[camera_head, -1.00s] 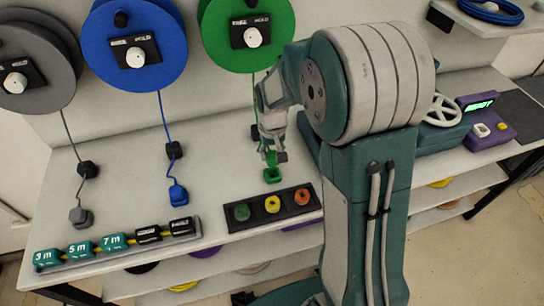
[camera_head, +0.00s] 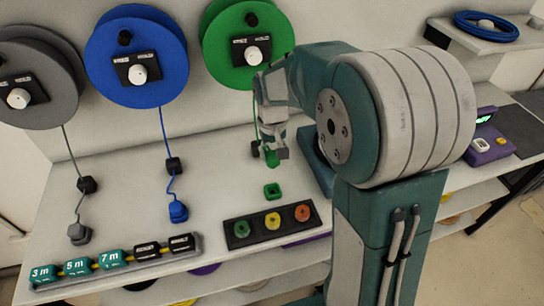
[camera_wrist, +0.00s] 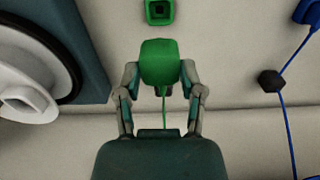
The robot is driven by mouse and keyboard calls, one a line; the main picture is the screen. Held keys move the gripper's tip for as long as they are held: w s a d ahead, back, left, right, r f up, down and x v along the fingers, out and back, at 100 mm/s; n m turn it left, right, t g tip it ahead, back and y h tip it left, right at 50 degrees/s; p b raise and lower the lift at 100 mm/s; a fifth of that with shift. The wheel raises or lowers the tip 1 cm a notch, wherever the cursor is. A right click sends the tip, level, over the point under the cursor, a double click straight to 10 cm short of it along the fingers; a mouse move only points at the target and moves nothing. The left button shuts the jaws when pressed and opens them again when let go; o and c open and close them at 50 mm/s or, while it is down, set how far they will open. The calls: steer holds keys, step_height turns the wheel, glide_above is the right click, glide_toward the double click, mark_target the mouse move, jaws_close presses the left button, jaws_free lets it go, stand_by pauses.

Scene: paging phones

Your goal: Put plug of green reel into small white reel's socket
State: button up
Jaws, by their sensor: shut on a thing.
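The green reel (camera_head: 247,40) hangs on the back wall, its cord running down to the bench. My gripper (camera_head: 277,150) is shut on the green plug (camera_head: 271,158), above the bench. In the wrist view the green plug (camera_wrist: 160,62) sits between both fingers, its cord trailing back towards my wrist. An open green square holder (camera_head: 272,190) stands on the bench, apart from the plug; it also shows in the wrist view (camera_wrist: 160,11). A white square socket (camera_head: 481,144) sits on the purple box (camera_head: 490,150) at the right. I cannot make out a small white reel for certain.
Blue (camera_head: 136,50) and grey (camera_head: 30,80) reels hang at left, their plugs on the bench. A black button tray (camera_head: 258,232) and a rack of length blocks (camera_head: 110,262) lie along the front. A shelf holds a blue coil (camera_head: 487,24).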

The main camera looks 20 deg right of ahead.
step_height(320, 180, up, 10)
steer(key=shift+r, duration=0.25)
stand_by(1.1)
steer(key=w+d, duration=0.3)
steer(key=d, duration=0.7)
steer(key=w+d, duration=0.3)
steer(key=d, duration=0.8)
steer(key=shift+d, duration=0.15)
stand_by(0.3)
steer(key=shift+w+d, duration=0.1)
steer(key=shift+w, duration=0.05)
steer(key=d, duration=0.2)
steer(key=w+d, duration=0.1)
steer(key=d, duration=0.2)
steer(key=shift+w+d, duration=0.3)
